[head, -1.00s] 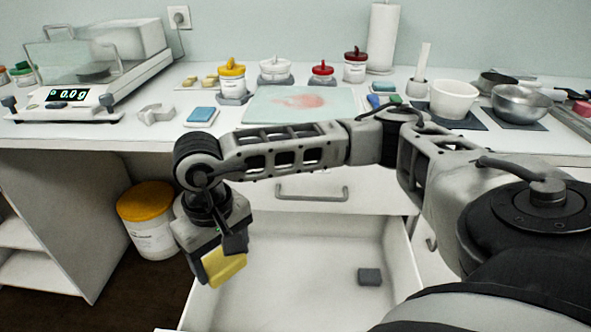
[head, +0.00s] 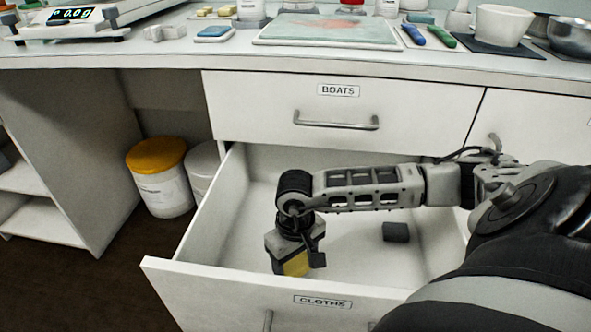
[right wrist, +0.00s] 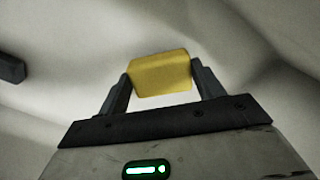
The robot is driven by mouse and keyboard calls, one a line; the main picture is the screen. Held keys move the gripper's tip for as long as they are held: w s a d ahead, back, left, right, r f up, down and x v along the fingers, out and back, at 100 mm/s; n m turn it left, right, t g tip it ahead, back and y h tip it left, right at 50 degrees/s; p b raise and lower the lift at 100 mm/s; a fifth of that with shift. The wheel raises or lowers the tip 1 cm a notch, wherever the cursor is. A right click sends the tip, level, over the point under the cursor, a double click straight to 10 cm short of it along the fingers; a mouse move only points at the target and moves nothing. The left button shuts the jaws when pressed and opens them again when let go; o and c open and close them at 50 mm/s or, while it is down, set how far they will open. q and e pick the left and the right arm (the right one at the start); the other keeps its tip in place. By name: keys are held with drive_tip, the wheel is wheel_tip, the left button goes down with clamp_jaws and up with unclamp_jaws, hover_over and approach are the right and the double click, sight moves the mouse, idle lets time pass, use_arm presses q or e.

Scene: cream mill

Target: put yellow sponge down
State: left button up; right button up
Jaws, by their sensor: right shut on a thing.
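The yellow sponge (head: 293,263) is between the fingers of my right gripper (head: 297,268), inside the open drawer labelled CLOTHS (head: 200,288). In the right wrist view the sponge (right wrist: 161,75) is gripped from both sides by the two dark fingers of the gripper (right wrist: 160,84). The gripper points down in the left front part of the drawer. I cannot tell whether the sponge touches the drawer floor. My left gripper is not in view.
A dark grey block (head: 396,232) lies on the drawer floor to the right; it also shows in the right wrist view (right wrist: 11,68). A closed drawer labelled BOATS (head: 340,108) is above. A yellow-lidded tub (head: 160,180) stands on the floor to the left. The drawer walls surround my gripper.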

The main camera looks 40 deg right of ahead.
sight(296, 264)
wheel_tip(296, 264, down, 4)
drive_tip(key=shift+r+b, duration=0.25)
drive_tip(key=shift+b, duration=0.2)
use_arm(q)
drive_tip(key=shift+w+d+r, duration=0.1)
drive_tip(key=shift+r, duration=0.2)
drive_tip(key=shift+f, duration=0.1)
use_arm(e)
drive_tip(key=shift+f, duration=0.2)
